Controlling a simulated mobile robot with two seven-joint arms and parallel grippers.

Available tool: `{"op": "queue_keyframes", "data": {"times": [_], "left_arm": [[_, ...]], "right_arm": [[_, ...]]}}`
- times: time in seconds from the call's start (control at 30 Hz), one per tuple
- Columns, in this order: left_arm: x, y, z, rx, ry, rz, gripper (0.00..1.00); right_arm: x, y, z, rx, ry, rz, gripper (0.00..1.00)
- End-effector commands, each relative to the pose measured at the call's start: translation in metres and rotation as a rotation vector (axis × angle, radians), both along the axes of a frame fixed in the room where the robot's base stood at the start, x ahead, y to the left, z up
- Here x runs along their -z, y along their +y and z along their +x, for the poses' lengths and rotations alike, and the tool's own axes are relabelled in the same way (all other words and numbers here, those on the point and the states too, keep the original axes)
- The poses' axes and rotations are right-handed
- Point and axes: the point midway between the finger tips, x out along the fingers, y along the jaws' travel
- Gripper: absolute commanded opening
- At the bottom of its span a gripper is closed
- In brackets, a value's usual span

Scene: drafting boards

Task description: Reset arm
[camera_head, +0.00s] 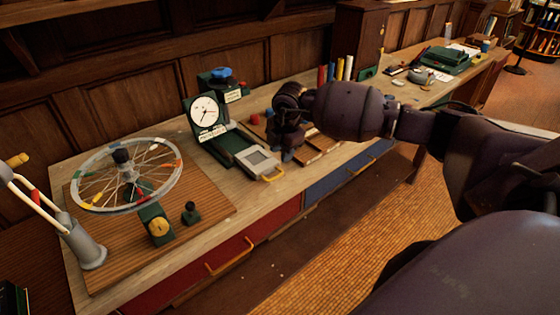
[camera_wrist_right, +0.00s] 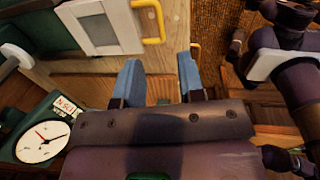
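My right arm reaches in from the right in the head view. Its dark gripper (camera_head: 288,154) points down over the bench, just right of the green device with the white dial (camera_head: 205,112). In the right wrist view the two blue fingers of the right gripper (camera_wrist_right: 159,75) stand apart with nothing between them. Below the gap, pale wooden bench top shows. My left gripper does not show in the head view.
The workbench (camera_head: 222,178) carries a spoked wheel (camera_head: 125,175) on a board at left. A grey panel with a yellow handle (camera_head: 259,165) lies close left of the right gripper. Coloured upright items (camera_head: 335,70) stand behind. Red (camera_head: 215,250) and blue (camera_head: 345,175) drawers line the front.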

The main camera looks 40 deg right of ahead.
Motion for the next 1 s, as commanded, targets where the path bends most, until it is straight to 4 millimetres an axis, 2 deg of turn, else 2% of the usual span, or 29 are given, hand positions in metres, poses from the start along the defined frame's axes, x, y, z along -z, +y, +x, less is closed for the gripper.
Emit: {"op": "queue_keyframes", "data": {"times": [0.2, 0.77, 0.87, 1.0], "left_arm": [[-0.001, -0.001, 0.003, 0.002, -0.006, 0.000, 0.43], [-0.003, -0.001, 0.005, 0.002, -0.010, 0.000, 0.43], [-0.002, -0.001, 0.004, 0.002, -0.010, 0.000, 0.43], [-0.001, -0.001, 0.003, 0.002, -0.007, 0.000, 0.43]], "right_arm": [[-0.013, 0.000, -0.002, 0.000, -0.001, 0.000, 0.36], [-0.014, 0.000, -0.002, -0.004, -0.001, -0.001, 0.36], [-0.013, 0.000, -0.002, -0.044, -0.004, -0.007, 0.36], [-0.016, 0.011, 0.007, -0.213, -0.073, 0.024, 0.36]]}}
